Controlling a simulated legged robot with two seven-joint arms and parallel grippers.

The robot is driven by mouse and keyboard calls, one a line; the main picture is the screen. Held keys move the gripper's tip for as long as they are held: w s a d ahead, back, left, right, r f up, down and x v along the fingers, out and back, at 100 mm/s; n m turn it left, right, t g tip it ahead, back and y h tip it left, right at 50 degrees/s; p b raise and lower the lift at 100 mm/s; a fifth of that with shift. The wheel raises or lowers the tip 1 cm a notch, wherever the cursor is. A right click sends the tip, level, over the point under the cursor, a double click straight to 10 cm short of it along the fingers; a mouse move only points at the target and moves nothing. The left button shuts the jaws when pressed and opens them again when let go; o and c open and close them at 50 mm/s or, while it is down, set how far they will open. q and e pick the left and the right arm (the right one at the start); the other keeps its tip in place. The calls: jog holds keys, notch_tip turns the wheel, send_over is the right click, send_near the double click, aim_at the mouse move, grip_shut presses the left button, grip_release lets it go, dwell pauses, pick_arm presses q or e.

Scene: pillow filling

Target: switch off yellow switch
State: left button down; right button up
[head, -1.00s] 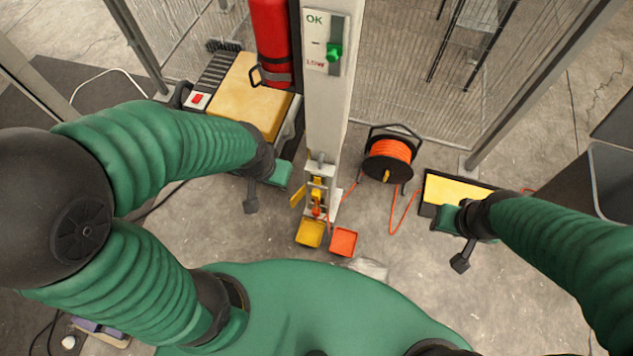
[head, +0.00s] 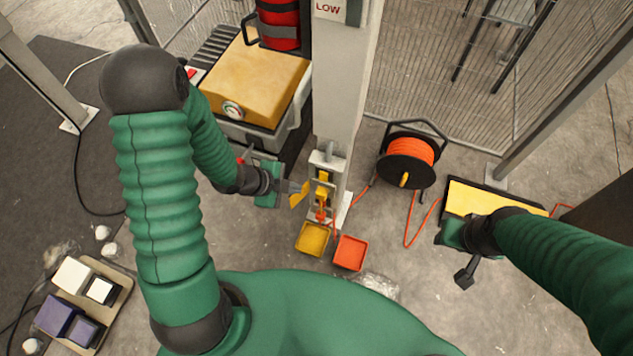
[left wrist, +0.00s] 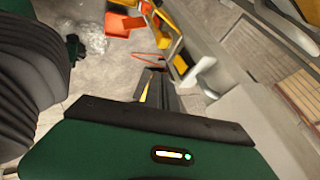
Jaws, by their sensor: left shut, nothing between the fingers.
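A yellow switch (head: 322,188) sits on a small pale panel at the foot of the white post, with a red-orange part (head: 320,214) below it. A yellow flap (head: 298,196) sticks out at the panel's left side. My left gripper (head: 295,187) is shut and empty, with its tips close to the flap, left of the switch. I cannot tell whether they touch. The left wrist view shows the narrow fingers (left wrist: 155,88) and the yellow part of the panel (left wrist: 180,64) beyond them. My right gripper (head: 465,272) hangs at the right, away from the panel; its jaws are unclear.
A yellow bin (head: 311,239) and an orange bin (head: 350,253) lie below the panel. An orange cable reel (head: 407,160) stands to the right. A yellow-topped machine (head: 255,80) and a red cylinder (head: 278,22) stand at the left of the post. A yellow-topped box (head: 490,197) is near my right arm.

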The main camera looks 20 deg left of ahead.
aim_at(323, 177)
pick_arm(q)
jog(key=w+d+f+b, duration=0.1)
jog(key=w+f, duration=0.1)
jog(key=f, duration=0.1)
jog(key=w+d+f+b, duration=0.1)
jog(key=w+f+b, duration=0.1)
jog(key=w, duration=0.1)
jog(key=w+d+f+b, duration=0.1)
jog(key=w+f+b, duration=0.1)
jog(key=w+f, duration=0.1)
jog(key=shift+w+d+f, duration=0.2)
jog(key=shift+d+f, duration=0.15)
jog(key=shift+d, duration=0.05)
